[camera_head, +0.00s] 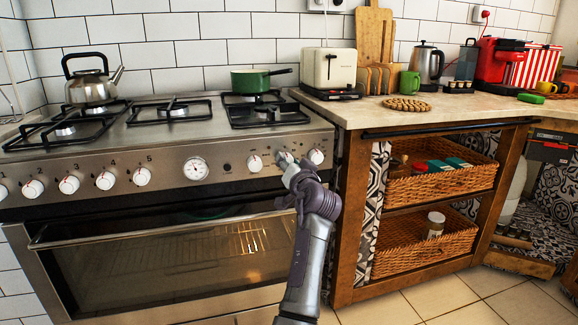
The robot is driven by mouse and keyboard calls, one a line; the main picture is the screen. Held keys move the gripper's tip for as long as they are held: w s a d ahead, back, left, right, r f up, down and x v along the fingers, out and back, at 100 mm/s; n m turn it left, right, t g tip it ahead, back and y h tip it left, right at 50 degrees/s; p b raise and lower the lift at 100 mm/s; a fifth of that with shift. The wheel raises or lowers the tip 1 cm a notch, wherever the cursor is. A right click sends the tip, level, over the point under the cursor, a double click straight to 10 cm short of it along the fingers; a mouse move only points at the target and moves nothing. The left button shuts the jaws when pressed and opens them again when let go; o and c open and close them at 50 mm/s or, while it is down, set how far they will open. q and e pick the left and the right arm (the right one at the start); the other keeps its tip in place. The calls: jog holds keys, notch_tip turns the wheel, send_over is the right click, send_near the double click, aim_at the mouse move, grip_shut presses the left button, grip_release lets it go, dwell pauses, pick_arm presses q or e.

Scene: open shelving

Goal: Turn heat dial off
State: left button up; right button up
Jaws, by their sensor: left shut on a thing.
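The stainless steel stove (225,155) has a front panel with a row of white dials. My left gripper (287,165) is at the right part of this panel, shut on a dial (284,158) there. The gripper hides most of that dial, so its setting cannot be read. One white dial (255,163) is just left of the gripper and another (316,156) is just right of it. Several numbered dials, such as this one (142,176), line the left part, with a round gauge (196,168) near the middle. My right gripper is not in view.
The oven door handle (150,229) runs below the dials. A green pan (251,80) and a steel kettle (92,82) stand on the hob. A counter (450,104) with a toaster (328,70) and wicker baskets (440,186) is at the right.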

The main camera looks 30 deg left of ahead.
pick_arm(q)
jog(key=shift+f, duration=0.1)
jog(key=o, duration=1.1)
jog(key=shift+o, duration=0.2)
jog(key=v, duration=0.7)
jog(key=shift+s+d, duration=0.2)
